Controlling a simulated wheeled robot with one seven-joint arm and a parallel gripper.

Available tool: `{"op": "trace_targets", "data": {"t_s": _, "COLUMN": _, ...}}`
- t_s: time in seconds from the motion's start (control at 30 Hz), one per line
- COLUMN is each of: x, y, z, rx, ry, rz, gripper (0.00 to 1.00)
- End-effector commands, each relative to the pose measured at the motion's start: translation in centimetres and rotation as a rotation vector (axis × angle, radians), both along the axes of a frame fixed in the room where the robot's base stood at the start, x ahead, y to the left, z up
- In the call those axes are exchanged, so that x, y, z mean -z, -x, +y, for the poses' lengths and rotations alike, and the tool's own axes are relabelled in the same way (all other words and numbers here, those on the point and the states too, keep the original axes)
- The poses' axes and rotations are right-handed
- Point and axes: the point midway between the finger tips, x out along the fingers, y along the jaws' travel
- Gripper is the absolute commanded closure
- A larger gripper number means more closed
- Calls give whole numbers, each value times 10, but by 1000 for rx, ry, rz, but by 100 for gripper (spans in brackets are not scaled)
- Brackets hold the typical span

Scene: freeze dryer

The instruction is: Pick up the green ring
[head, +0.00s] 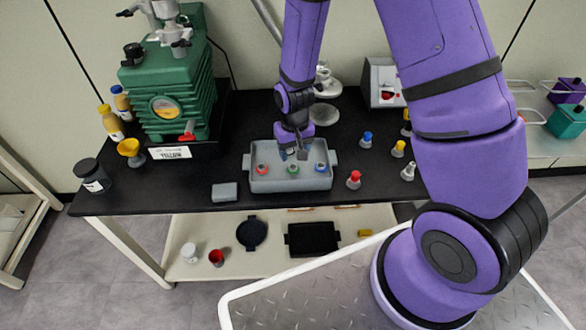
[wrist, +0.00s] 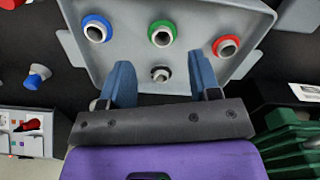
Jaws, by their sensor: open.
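The green ring (head: 293,169) sits around a grey piece in the grey tray (head: 246,180), between a red ring (head: 262,169) and a blue ring (head: 320,167). In the wrist view the green ring (wrist: 161,33) is beyond my fingertips, roughly centred between them, with the blue ring (wrist: 97,28) left and the red ring (wrist: 226,46) right. My gripper (head: 294,153) is over the rear part of the tray, pointing down. In the wrist view my gripper (wrist: 160,66) has its blue fingers apart, with a ringless grey piece (wrist: 160,74) visible between them.
Around the tray stand a red-topped piece (head: 354,180), a blue-topped piece (head: 366,140), a yellow-topped piece (head: 398,149) and a grey block (head: 224,192). A green pump (head: 175,90) and a yellow funnel (head: 130,150) are left. The black tabletop (head: 150,202) is clear at front left.

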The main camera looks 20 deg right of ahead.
Motion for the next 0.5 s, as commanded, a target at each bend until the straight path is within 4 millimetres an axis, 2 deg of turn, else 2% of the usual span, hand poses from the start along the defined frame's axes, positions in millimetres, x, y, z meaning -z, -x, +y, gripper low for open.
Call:
{"op": "trace_targets", "data": {"t_s": 0.3, "x": 19, "y": -1, "z": 1, "rx": 0, "ry": 0, "rz": 0, "gripper": 43}}
{"op": "trace_targets", "data": {"t_s": 0.5, "x": 44, "y": -4, "z": 3, "rx": -1, "ry": 0, "rz": 1, "gripper": 43}}
